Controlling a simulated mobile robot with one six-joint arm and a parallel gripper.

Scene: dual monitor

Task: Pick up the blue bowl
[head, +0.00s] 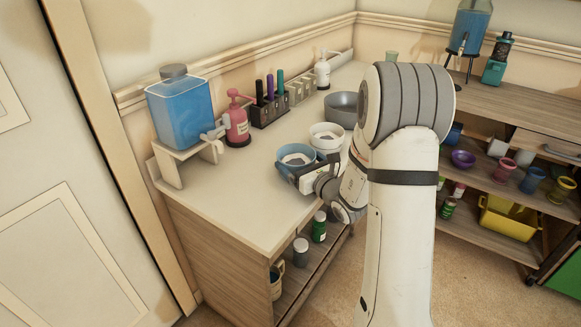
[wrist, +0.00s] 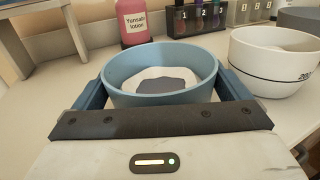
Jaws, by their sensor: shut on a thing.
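The blue bowl (head: 288,153) stands upright near the front edge of the white counter in the head view. It has a light inside with a dark patch at the bottom. In the wrist view the blue bowl (wrist: 160,72) sits between the two fingers of my gripper (wrist: 160,98), one on each side of it. My gripper (head: 300,169) is shut on the bowl from the near side. The bowl appears at counter height; whether it is slightly lifted I cannot tell. The fingertips are partly hidden beside the bowl.
A white bowl (wrist: 268,62) stands close at the right of the blue one. A grey pot (head: 341,108), a pink lotion bottle (head: 236,122), a rack of markers (head: 269,109) and a blue drink dispenser (head: 180,107) stand farther back. The left front of the counter (head: 228,195) is clear.

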